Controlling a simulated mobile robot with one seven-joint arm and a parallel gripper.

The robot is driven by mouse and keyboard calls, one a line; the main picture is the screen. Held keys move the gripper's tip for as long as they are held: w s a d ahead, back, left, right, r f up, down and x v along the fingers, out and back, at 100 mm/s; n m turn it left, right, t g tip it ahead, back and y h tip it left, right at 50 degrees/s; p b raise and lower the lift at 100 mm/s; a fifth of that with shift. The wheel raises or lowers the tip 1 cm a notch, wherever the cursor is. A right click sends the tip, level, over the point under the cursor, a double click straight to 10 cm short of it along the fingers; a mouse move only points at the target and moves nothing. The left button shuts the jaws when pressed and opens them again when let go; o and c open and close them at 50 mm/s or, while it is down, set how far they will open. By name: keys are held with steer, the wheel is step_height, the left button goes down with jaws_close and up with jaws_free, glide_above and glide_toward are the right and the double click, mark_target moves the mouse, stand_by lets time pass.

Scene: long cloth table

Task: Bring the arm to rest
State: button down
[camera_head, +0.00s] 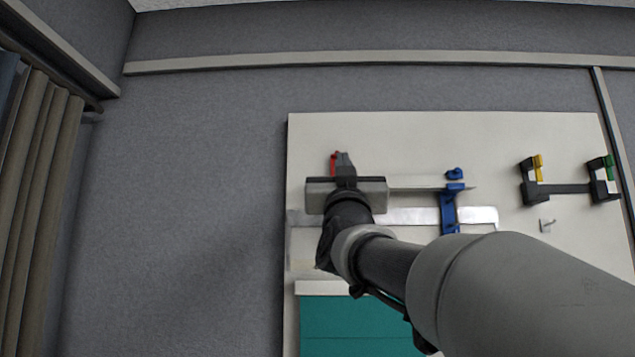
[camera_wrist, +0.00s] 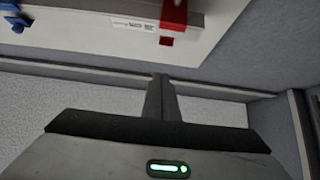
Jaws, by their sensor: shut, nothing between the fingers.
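My arm reaches up from the lower right in the head view, out in front of a white board. My gripper (camera_head: 344,158) is at its far end, near the board's left side, and overlaps a small red part (camera_head: 335,163) in the picture. In the wrist view my gripper (camera_wrist: 161,82) shows its two dark fingers together, with nothing between them. The red part (camera_wrist: 173,18) is beyond the fingertips there. I cannot tell how far apart they are; no contact shows.
The white board (camera_head: 400,135) bears a blue clamp (camera_head: 449,208), a dark clamp with yellow and green ends (camera_head: 565,188), and a small hook (camera_head: 546,225). A teal panel (camera_head: 345,325) is below. Brown curtains (camera_head: 40,170) hang far left. The grey wall left of the board is clear.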

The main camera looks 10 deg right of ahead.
steer(key=s+a+f+n+g+y+p, duration=0.1)
steer(key=s+f+g+y, duration=0.15)
steer(key=f, duration=0.65)
steer(key=s+a+f+n+g+y, duration=0.15)
steer(key=f+g, duration=0.25)
steer(key=f, duration=0.6)
steer(key=s+a+f+n+g+y+p, duration=0.15)
steer(key=f+g, duration=0.25)
steer(key=f, duration=0.5)
steer(key=s+d+f+m+g+p, duration=0.1)
steer(key=s+f+g, duration=0.4)
steer(key=s+f, duration=0.6)
steer(key=s+d+f+g, duration=0.2)
steer(key=s+f+g, duration=0.3)
steer(key=s+f, duration=0.7)
step_height(320, 180, down, 4)
steer(key=shift+f+m+p, duration=0.2)
steer(key=shift+m+p, duration=0.15)
steer(key=shift+m, duration=0.05)
steer(key=shift+w, duration=0.1)
